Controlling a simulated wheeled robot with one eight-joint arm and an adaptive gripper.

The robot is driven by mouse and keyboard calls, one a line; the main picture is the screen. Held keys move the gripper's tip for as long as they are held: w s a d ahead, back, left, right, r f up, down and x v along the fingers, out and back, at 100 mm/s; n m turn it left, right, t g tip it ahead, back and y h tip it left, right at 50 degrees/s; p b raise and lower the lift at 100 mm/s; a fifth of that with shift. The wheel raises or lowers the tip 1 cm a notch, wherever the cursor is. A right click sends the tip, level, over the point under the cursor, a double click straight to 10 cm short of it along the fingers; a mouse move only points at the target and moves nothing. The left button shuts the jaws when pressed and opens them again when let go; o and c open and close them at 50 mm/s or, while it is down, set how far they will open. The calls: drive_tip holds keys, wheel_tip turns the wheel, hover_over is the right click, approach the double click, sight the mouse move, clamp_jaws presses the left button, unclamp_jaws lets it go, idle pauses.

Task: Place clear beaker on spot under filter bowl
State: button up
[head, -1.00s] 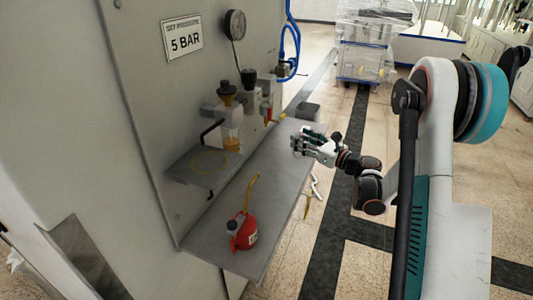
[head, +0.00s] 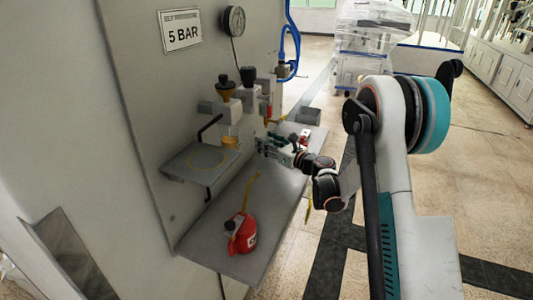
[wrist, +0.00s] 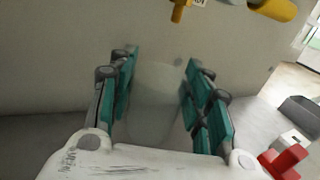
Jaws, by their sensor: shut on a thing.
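The clear beaker (wrist: 160,88) shows in the wrist view as a faint, see-through shape between the fingers. My gripper (wrist: 158,95) is shut on it. In the head view my gripper (head: 268,146) is beside the wall, over the long shelf and right of the filter bowl; the beaker is hard to make out there. The filter bowl (head: 231,141) is amber and hangs under the filter unit. The spot is a thin yellow ring (head: 207,160) on a small grey ledge, left of and lower than the bowl in the picture.
A red oil can (head: 242,233) with a yellow spout stands on the long grey shelf (head: 222,250). A black bracket (head: 210,127) sticks out above the ledge. In the wrist view, yellow fittings (wrist: 270,9) are above the fingers and a red part (wrist: 285,160) is at lower right.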

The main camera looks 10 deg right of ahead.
wheel_tip(320, 180, down, 3)
drive_tip(key=shift+f+b, duration=0.15)
drive_tip(key=shift+b, duration=0.6)
drive_tip(key=shift+w+a+f, duration=0.15)
drive_tip(key=o, duration=1)
